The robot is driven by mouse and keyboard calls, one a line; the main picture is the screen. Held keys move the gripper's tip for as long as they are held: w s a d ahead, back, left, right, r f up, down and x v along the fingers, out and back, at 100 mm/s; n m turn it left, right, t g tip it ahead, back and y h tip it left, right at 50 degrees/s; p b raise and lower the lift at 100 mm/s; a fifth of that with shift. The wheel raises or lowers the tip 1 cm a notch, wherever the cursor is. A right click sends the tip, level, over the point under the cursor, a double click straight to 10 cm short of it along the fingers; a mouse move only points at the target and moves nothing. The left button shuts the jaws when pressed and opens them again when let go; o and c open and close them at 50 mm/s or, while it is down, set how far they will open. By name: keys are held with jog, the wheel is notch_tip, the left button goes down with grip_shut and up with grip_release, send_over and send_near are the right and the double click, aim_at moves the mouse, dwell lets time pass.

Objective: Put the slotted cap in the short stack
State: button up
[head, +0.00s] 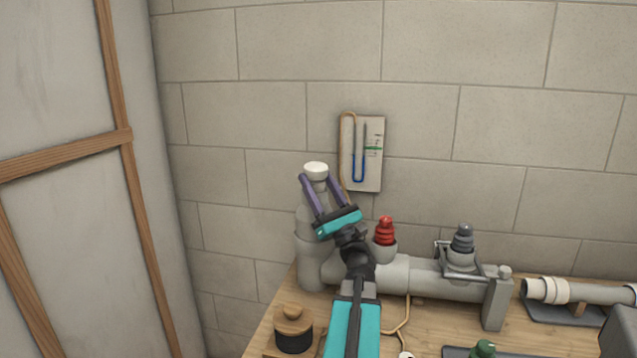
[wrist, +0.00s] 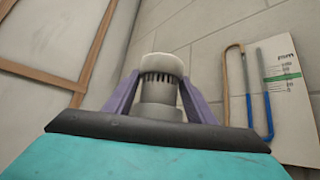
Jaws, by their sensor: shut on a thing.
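The slotted cap (head: 316,169) has a pale, rounded top. In the wrist view the cap (wrist: 161,64) shows a ring of dark slots under that top and a grey lower part. My gripper (head: 315,182) is shut on the cap, with one purple finger on each side. The cap looks upright. Directly below it in the head view stands a grey upright pipe stack (head: 308,262) at the left end of the bench. My gripper hides part of the join, so I cannot tell whether the cap touches the stack or is above it.
A red ribbed plug (head: 385,231) and a grey ribbed plug (head: 462,238) sit along the horizontal grey pipe (head: 440,280). A gauge board (head: 370,150) with a U-tube hangs on the wall close behind. A dark pot with a wooden lid (head: 293,328) stands at the front left.

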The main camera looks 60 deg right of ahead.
jog(key=shift+w+d+f, duration=0.1)
jog(key=shift+w+f, duration=0.35)
jog(key=shift+f, duration=0.4)
jog(key=o, duration=1.4)
jog(key=shift+d+g, duration=0.1)
jog(key=shift+g, duration=0.2)
jog(key=shift+s+f, duration=0.3)
jog(key=shift+f, duration=0.25)
jog(key=v, duration=0.4)
jog(key=r+b+v, duration=0.1)
jog(key=v, duration=0.1)
jog(key=shift+s+a+f, duration=0.2)
jog(key=shift+s+a, duration=0.1)
jog(key=shift+s, duration=0.25)
jog(key=shift+r, duration=0.15)
